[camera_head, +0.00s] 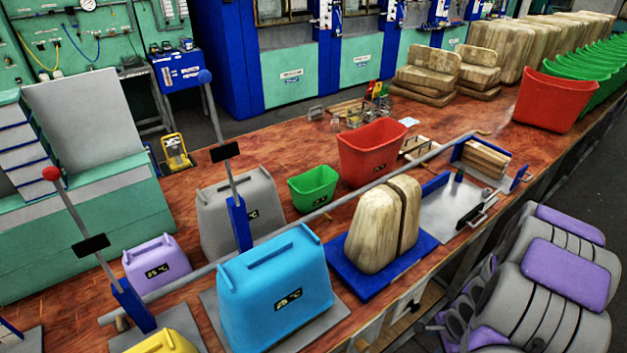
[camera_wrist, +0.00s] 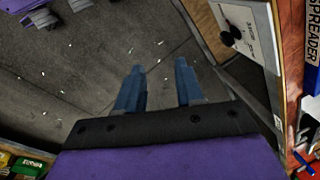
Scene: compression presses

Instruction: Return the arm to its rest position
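My gripper (camera_wrist: 158,68) shows in the wrist view with two blue fingers standing apart. It is open, and nothing is between the fingers. It points over a dark grey floor (camera_wrist: 85,75) with small pale specks. I cannot make out the gripper in the head view, and how far the arm is from its rest position cannot be told.
A long wooden bench (camera_head: 190,190) crosses the head view. It carries a blue press block (camera_head: 275,285), a wooden block (camera_head: 375,230), a red bin (camera_head: 370,150) and a green bin (camera_head: 313,187). A bench-side panel (camera_wrist: 240,35) stands right of my gripper.

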